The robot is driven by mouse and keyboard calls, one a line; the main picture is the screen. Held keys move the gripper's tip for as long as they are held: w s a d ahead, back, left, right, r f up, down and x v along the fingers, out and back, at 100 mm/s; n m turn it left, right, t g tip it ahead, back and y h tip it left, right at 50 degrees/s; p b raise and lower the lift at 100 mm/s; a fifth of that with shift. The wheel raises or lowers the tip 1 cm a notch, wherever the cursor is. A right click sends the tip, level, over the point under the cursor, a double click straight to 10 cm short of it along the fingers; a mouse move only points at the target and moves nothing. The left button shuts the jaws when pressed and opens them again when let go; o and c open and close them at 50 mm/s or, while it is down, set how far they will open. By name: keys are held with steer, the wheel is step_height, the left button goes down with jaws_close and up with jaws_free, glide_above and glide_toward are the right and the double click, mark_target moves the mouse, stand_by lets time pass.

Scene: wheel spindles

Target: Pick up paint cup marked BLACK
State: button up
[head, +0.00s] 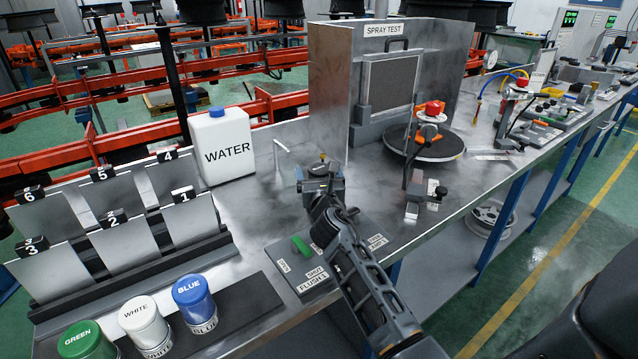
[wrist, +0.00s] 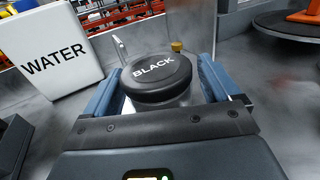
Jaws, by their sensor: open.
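The paint cup marked BLACK (wrist: 160,78) has a black lid with white lettering and a paler body below. In the wrist view it sits between the two blue fingers of my gripper (wrist: 157,85). The fingers are open on either side of the cup; I cannot tell whether either touches it. In the head view my gripper (head: 320,184) is over the metal bench in front of the spray test booth, and it hides most of the cup there.
A white WATER jug (head: 222,148) stands left of my gripper, also seen in the wrist view (wrist: 55,55). GREEN (head: 88,342), WHITE (head: 146,325) and BLUE (head: 194,303) cups stand front left. The spray test booth (head: 330,95) and a round turntable (head: 440,150) are behind and right.

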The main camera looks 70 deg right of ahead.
steer(key=shift+c, duration=0.2)
steer(key=c, duration=1.2)
steer(key=shift+c, duration=0.2)
